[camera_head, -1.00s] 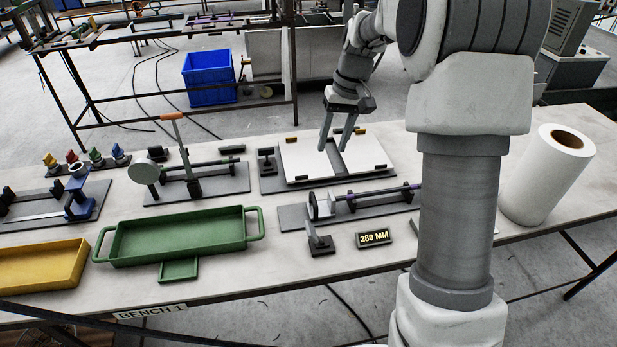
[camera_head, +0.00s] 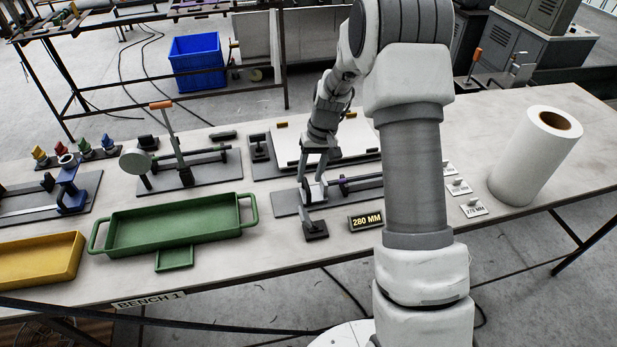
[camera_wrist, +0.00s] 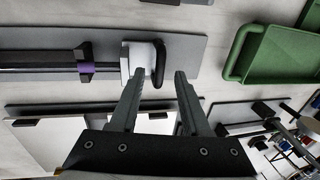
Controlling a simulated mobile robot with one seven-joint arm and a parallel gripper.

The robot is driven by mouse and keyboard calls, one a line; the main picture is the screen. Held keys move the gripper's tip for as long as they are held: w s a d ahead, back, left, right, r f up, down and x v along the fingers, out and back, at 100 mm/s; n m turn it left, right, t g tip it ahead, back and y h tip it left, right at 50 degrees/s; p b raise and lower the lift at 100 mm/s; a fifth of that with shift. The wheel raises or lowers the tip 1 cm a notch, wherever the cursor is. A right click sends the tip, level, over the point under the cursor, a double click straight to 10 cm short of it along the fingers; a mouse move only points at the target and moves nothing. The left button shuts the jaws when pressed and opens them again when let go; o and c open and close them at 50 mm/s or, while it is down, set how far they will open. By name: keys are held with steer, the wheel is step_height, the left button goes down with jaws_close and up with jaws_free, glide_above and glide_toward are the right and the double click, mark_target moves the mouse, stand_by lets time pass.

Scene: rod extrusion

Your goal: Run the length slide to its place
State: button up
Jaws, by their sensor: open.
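What looks like the length slide, a pale block with a dark upright plate (camera_wrist: 159,66), sits on the grey measuring base (camera_wrist: 185,58) at the end of a dark rail. In the head view it is mostly hidden behind my fingers. A purple-marked fitting (camera_wrist: 86,68) stands on the rail (camera_wrist: 40,60) to its left in the wrist view. My gripper (camera_wrist: 159,78) is open, its two fingertips at either side of the dark plate, with gaps visible. In the head view my gripper (camera_head: 313,182) is down over the base's left end. A sign reading 280 MM (camera_head: 365,221) stands in front.
A green tray (camera_head: 243,235) and a yellow tray (camera_head: 70,270) lie to the left. A white board fixture (camera_head: 290,145) is behind the base. A dark footed stop (camera_head: 314,230) stands in front. A white roll (camera_head: 535,155) and small number cards (camera_head: 473,208) are at right.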

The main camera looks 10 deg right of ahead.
mark_target(313, 189)
steer(key=shift+a+f, duration=0.2)
steer(key=shift+f, duration=0.95)
jaws_close()
